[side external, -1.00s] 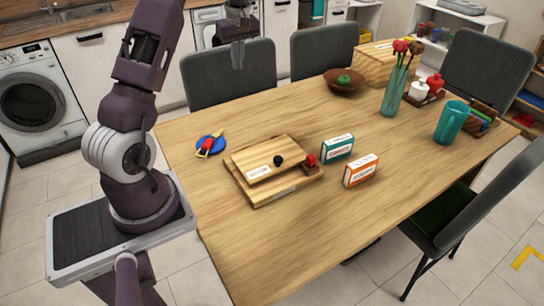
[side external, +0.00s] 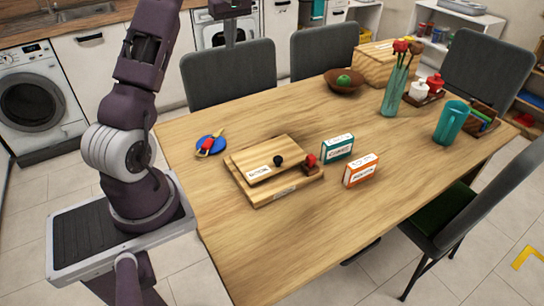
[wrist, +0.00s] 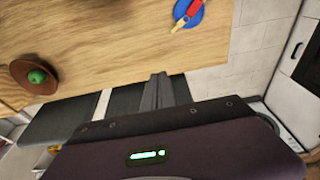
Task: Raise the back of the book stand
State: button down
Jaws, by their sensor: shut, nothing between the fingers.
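The book stand (side external: 290,146) lies on the near left part of the table in the side external view. It is a wooden back panel with a black knob (side external: 278,160), lying low over a wooden base (side external: 292,188). A small red-topped block (side external: 311,160) sits at the base's right side. My gripper (side external: 230,42) is high above and behind the table's far edge, well apart from the stand. In the wrist view my gripper's fingers (wrist: 158,80) are together and empty. The stand is out of that view.
Beside the stand are a teal box (side external: 338,149), an orange box (side external: 361,171) and a blue plate (side external: 210,146) with small items. A brown bowl (side external: 342,84), a vase (side external: 393,92) and a teal pitcher (side external: 451,122) stand farther off. Chairs surround the table. The front tabletop is clear.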

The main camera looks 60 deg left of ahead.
jog(key=shift+a+r, duration=0.95)
jog(key=shift+r, duration=0.25)
grip_release()
dwell(0.3)
